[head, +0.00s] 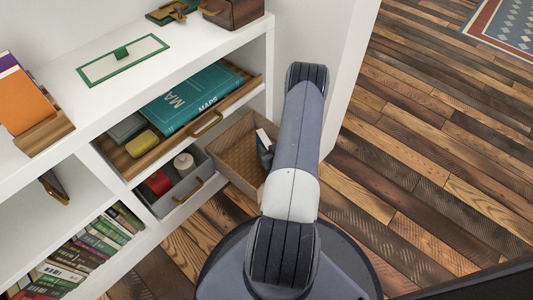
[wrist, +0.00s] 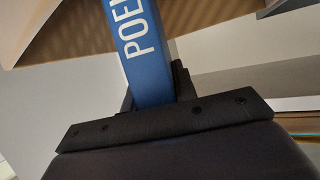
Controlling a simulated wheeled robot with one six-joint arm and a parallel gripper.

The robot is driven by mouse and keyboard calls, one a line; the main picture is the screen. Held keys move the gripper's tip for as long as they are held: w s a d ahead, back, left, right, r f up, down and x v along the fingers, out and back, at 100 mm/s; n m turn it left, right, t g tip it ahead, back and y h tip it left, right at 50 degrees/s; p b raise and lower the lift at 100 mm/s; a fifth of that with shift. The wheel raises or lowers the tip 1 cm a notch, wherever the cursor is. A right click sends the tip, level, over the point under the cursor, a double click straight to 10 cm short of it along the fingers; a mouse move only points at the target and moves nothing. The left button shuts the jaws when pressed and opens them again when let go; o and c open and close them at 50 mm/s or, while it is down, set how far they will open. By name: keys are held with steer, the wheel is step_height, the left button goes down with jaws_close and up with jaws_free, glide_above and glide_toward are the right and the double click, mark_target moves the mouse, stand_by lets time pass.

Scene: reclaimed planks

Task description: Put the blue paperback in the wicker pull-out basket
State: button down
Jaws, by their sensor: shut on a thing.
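The blue paperback (wrist: 145,45) stands between my gripper's dark fingers in the wrist view, with white letters starting "POE" on it. My gripper (wrist: 155,95) is shut on it. In the head view my gripper (head: 266,158) is at the right side of the wicker pull-out basket (head: 228,152), mostly hidden by my arm. The paperback's pale edge (head: 263,138) shows there by the basket's right rim. I cannot tell whether the book is above the basket or inside it. The basket is pulled out, and its visible inside looks empty.
Above and left, an open wooden drawer (head: 142,144) holds a large teal maps book (head: 195,97) and a yellow item. A grey drawer (head: 196,199) below holds a red item and a pale cylinder. White shelves hold several books. Plank floor is clear at right.

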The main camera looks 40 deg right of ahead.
steer(key=shift+f+b, duration=0.4)
steer(key=shift+f, duration=1.15)
steer(key=shift+f, duration=0.15)
steer(key=c, duration=1.1)
jaws_free()
steer(key=shift+r, duration=0.25)
steer(key=p+v, duration=0.3)
steer(key=v, duration=0.9)
